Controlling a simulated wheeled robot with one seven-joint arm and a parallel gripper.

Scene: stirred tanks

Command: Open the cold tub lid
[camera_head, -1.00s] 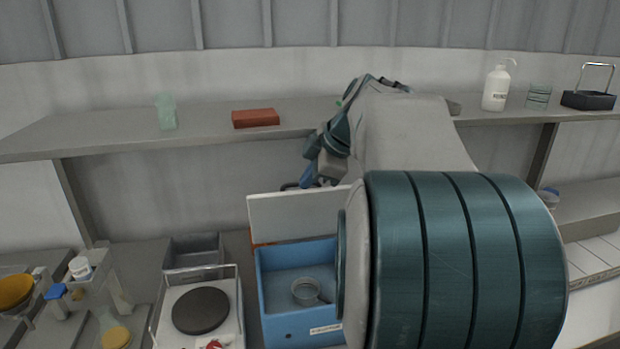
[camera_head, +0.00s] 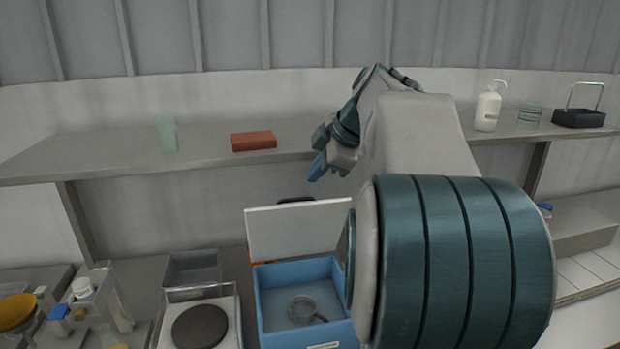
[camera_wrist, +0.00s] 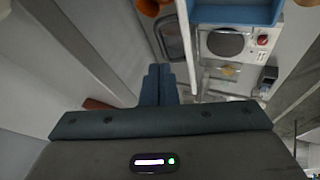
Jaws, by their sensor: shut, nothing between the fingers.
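The cold tub (camera_head: 262,308) is a blue open box at the lower middle of the head view, with a round clear item with a handle inside it. Its white lid (camera_head: 298,232) stands raised, nearly upright, along the tub's back edge. My gripper (camera_head: 316,172) is above and behind the lid, in front of the shelf edge, apart from the lid. Its blue fingers are together and empty. The fingers also show in the wrist view (camera_wrist: 158,84), with part of the blue tub (camera_wrist: 235,12) at the top. My arm hides the tub's right side.
A shelf (camera_head: 100,155) runs behind, carrying a red-brown block (camera_head: 254,141), a pale green item (camera_head: 167,134) and a white bottle (camera_head: 488,107). A hotplate-like device (camera_head: 200,326) and a clear grey bin (camera_head: 192,268) stand left of the tub.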

